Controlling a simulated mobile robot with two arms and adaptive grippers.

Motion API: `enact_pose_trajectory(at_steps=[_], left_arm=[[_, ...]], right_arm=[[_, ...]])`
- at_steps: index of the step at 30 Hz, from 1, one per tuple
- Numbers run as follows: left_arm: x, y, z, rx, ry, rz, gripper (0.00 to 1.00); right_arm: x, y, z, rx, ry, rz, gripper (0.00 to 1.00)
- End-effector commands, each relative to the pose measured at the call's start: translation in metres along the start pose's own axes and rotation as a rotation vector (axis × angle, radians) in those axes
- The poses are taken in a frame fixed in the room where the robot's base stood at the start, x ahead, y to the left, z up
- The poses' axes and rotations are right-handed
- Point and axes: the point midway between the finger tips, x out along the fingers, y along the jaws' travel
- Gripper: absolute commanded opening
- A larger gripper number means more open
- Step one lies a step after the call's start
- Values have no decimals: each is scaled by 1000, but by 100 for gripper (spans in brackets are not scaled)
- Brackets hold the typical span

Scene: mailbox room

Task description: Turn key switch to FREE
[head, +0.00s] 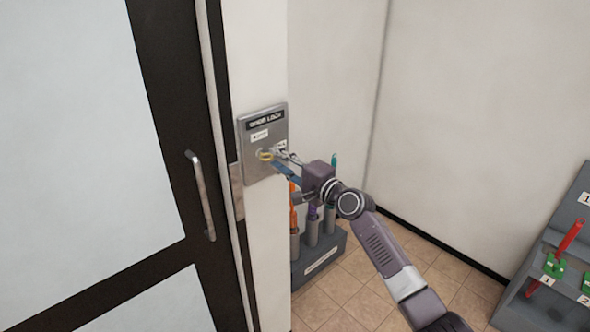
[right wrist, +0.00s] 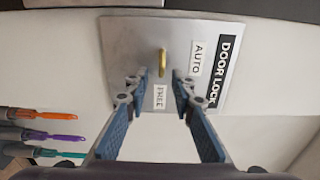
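The DOOR LOCK panel (head: 250,170) is a grey metal plate on the white pillar right of the door; it also fills the top of the right wrist view (right wrist: 120,45). The small gold key (head: 266,156) sticks out of it. In the right wrist view the key (right wrist: 162,62) looks thin, its long side in line with the FREE label (right wrist: 160,97); the AUTO label (right wrist: 197,58) is to its right. My right gripper (head: 279,159) is open at the panel, its fingertips (right wrist: 157,80) on either side of the key, apparently not touching it. My left gripper is out of view.
The door's handle (head: 202,195) stands left of the panel. Below the gripper, a grey rack (head: 322,252) holds orange, purple and teal tools. A grey stand (head: 535,290) with red and green items is at the far right. The tiled floor between is clear.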

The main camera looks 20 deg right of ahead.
Motion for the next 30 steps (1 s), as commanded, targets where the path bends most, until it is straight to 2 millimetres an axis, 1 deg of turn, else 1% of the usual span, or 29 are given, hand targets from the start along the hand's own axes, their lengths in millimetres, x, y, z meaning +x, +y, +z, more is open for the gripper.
enact_pose_trajectory(at_steps=[1, 9, 12, 15, 21, 30], left_arm=[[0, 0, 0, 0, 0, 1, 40], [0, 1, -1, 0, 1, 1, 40], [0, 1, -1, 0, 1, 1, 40], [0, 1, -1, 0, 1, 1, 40], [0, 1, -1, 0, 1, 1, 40], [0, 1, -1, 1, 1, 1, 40]], right_arm=[[-9, 1, 0, -2, 0, 2, 23], [-65, 2, 0, -2, 1, 4, 23], [-82, 2, 0, -1, 0, 4, 23], [-93, 1, -1, 1, 1, 3, 23], [-103, 1, 0, 0, 0, 3, 23], [-103, 0, 0, 0, 0, 2, 23]])
